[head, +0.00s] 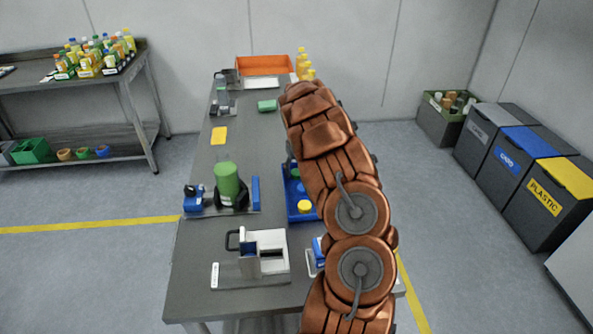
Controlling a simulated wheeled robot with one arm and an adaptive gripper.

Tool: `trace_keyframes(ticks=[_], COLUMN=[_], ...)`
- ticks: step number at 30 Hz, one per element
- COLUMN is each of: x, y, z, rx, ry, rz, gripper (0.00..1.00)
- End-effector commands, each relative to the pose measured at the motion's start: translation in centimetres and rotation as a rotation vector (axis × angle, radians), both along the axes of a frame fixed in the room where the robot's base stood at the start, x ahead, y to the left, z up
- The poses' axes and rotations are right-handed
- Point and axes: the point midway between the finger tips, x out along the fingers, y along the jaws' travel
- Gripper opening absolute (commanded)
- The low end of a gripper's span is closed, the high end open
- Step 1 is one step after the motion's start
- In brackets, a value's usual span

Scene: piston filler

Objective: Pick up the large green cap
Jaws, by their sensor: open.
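A blue tray (293,208) stands right of the table's middle, partly hidden behind my copper-coloured arm. A small green round piece, which looks like a green cap (295,173), shows in it at the arm's left edge. A yellow round cap (305,206) lies nearer the front of the tray. I cannot tell the green cap's full size, because my arm covers that side. My arm reaches up over the right side of the table. My gripper is hidden behind the arm, so its place relative to the cap cannot be seen.
A grey-white device (262,250) stands at the front.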

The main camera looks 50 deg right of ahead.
Motion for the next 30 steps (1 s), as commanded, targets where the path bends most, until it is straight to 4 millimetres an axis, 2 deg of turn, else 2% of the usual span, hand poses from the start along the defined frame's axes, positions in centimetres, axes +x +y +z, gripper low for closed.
trace_keyframes(ticks=[7, 14, 24, 30], x=[0.0, 0.0, 0.1, 0.2], y=[0.0, 0.0, 0.0, -0.1], z=[-0.3, -0.2, 0.0, 2.3], rx=[0.000, 0.000, -0.001, -0.004], ry=[-0.001, -0.001, -0.003, -0.006], rz=[-0.001, -0.001, 0.000, 0.001], gripper=[0.56, 0.33, 0.32, 0.32])
